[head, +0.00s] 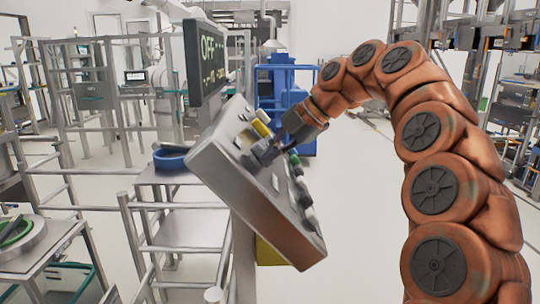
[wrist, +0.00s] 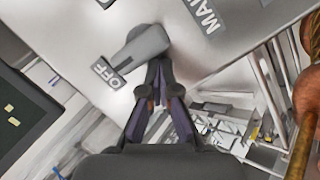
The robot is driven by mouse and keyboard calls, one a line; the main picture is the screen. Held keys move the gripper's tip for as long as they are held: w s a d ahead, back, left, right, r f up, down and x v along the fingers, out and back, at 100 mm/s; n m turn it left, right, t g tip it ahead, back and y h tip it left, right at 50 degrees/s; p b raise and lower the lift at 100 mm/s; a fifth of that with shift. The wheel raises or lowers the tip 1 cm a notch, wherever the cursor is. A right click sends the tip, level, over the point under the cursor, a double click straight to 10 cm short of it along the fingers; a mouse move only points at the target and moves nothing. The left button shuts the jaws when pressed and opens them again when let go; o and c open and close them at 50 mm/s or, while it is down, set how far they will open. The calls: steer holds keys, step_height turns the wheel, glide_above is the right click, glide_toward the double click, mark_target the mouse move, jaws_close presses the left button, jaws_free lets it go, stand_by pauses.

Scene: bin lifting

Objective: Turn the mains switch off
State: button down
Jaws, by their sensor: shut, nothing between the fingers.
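The mains switch is a grey lever (wrist: 140,48) on a pale panel (wrist: 240,35) in the wrist view. Its narrow end points at the OFF label (wrist: 106,72). A partly cut-off label starting "MAI" (wrist: 206,17) is on the panel to the right. My gripper (wrist: 157,64) is shut with its fingertips at the lever's wide end; whether they touch is unclear. In the head view my gripper (head: 272,151) is over the tilted metal control panel (head: 235,188), and the switch is largely hidden there.
A dark display (head: 206,60) reading "OFF" on its top line stands behind the panel. Green (head: 295,162) and grey knobs sit along the panel near my gripper. Metal railings (head: 150,245) stand at left. A blue machine (head: 290,95) is behind.

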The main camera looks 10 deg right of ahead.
steer(key=shift+w+r, duration=0.2)
steer(key=shift+w, duration=0.2)
steer(key=shift+s+a+r, duration=0.15)
steer(key=shift+s+a, duration=0.15)
steer(key=shift+s, duration=0.1)
steer(key=s+r, duration=0.2)
steer(key=s, duration=0.1)
steer(key=shift+a+r+b, duration=0.2)
steer(key=shift+b, duration=0.1)
steer(key=p+v, duration=0.4)
steer(key=v, duration=0.4)
steer(key=shift+s+r, duration=0.25)
steer(key=shift+d, duration=0.1)
